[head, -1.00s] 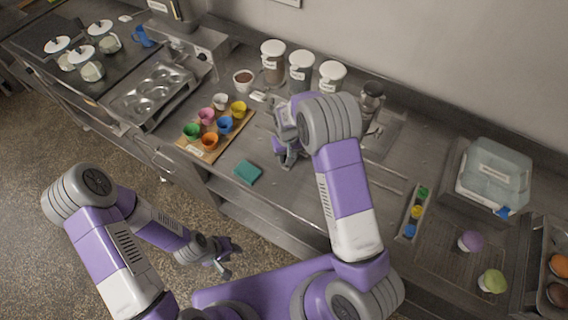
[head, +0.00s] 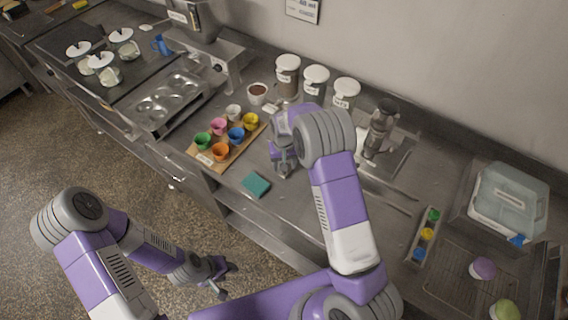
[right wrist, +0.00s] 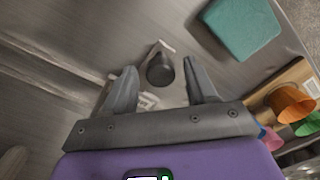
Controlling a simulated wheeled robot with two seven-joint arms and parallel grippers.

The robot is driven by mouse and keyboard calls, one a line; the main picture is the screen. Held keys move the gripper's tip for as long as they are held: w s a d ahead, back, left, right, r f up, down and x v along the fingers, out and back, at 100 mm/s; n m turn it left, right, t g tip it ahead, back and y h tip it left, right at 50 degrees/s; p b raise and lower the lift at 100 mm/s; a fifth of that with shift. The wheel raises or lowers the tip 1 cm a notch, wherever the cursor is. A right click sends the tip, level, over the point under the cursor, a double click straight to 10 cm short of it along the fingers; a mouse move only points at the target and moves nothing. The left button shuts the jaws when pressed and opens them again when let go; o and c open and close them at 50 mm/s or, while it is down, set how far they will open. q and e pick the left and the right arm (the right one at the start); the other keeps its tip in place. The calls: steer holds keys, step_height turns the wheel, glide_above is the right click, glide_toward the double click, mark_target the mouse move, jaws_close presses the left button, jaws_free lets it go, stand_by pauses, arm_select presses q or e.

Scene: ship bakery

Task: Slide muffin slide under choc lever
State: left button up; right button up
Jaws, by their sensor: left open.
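My right gripper (head: 284,162) is low over the counter, right of the teal sponge. In the right wrist view its two fingers (right wrist: 161,88) are apart. A dark round piece on a pale mount (right wrist: 160,68) shows beyond and between the fingertips; whether it is the muffin slide or a lever, I cannot tell. In the head view my arm hides that spot. A tall grey device (head: 381,130) stands on a flat plate at the back; its labels are too small to read. My left gripper (head: 218,277) is open and empty, away from the counter.
A wooden board (head: 208,160) with several coloured cups and the teal sponge (head: 256,185) lie left of my right gripper. Lidded jars (head: 315,82) stand behind it. A strip with coloured pieces (head: 423,240) and a clear bin (head: 508,197) are at right.

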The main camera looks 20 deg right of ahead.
step_height(320, 180, up, 8)
steer(key=shift+f, duration=0.2)
stand_by(0.5)
stand_by(0.4)
